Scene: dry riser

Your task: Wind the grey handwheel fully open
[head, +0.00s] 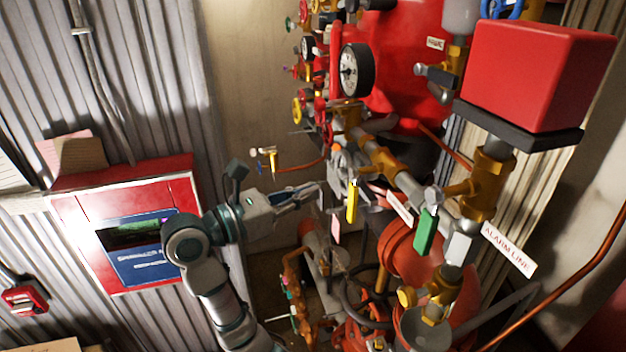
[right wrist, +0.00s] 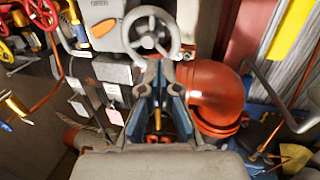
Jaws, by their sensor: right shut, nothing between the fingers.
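The grey handwheel (right wrist: 152,32) shows in the right wrist view at the top middle, a round rim with spokes and a hub. My right gripper (right wrist: 168,68) points at it, with the fingertips just below the lower rim in the picture. I cannot tell whether they touch the rim. The fingers are shut with nothing held between them. In the head view my right gripper (head: 314,190) reaches right toward the crowded valves and pipes. My left gripper is not in view.
A red panel box (head: 175,190) hangs on the corrugated wall behind my arm. An orange-red pipe elbow (right wrist: 215,92) is close right of the gripper in the wrist view.

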